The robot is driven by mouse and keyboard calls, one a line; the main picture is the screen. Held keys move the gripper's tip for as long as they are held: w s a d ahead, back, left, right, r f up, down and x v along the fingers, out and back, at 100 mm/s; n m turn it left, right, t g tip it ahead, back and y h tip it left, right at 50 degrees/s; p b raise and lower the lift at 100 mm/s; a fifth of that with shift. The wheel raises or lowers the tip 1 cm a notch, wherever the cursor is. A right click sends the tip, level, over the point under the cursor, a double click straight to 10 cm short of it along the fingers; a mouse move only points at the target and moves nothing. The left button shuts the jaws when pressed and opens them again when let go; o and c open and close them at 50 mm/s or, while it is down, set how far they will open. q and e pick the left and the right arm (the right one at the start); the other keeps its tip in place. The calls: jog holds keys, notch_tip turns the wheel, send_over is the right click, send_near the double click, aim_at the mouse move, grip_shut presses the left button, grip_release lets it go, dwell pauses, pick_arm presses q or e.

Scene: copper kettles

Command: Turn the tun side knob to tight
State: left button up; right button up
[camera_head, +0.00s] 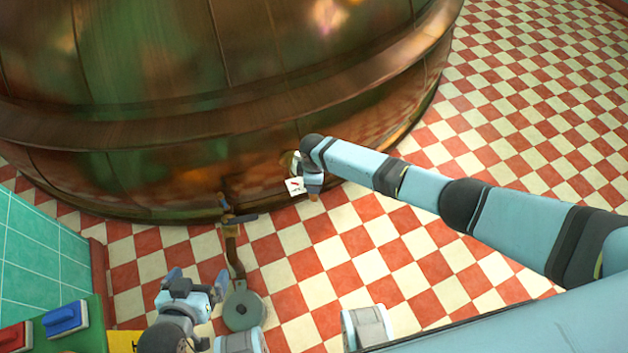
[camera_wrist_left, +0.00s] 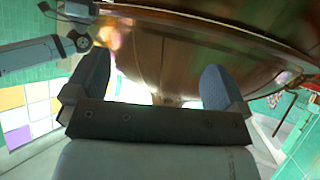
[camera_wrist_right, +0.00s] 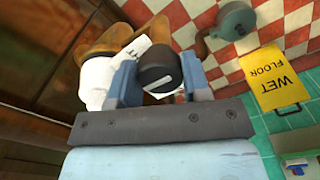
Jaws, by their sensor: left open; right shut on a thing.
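The copper tun (camera_head: 250,50) fills the upper left of the head view. My right gripper (camera_wrist_right: 160,80) is shut on a black round knob (camera_wrist_right: 155,62) with a pale mark on its face, low on the tun's side. A white card (camera_head: 295,187) with a small red mark sits beside the knob; its lettering is partly hidden in the right wrist view. In the head view my right wrist hides the knob. I cannot read which way the knob points. My left gripper (camera_head: 197,280) is open and empty, low in the head view, apart from the tun.
A pipe with a blue-handled valve (camera_head: 240,219) runs down from the tun's foot to a grey-green round vessel (camera_head: 243,312) near my left gripper. A green stand (camera_head: 95,318) is at lower left. Checkered floor (camera_head: 530,110) is clear at right.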

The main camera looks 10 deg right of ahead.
pick_arm(q)
jog(key=shift+r, duration=0.1)
pick_arm(e)
jog(key=o, duration=0.9)
pick_arm(q)
jog(key=r+p, duration=0.1)
jog(key=p, duration=0.2)
jog(key=shift+s, duration=0.1)
pick_arm(e)
notch_tip(320, 180, up, 14)
jog(key=shift+f, duration=0.1)
pick_arm(q)
jog(key=shift+a+r, duration=0.2)
pick_arm(e)
jog(key=shift+s, duration=0.1)
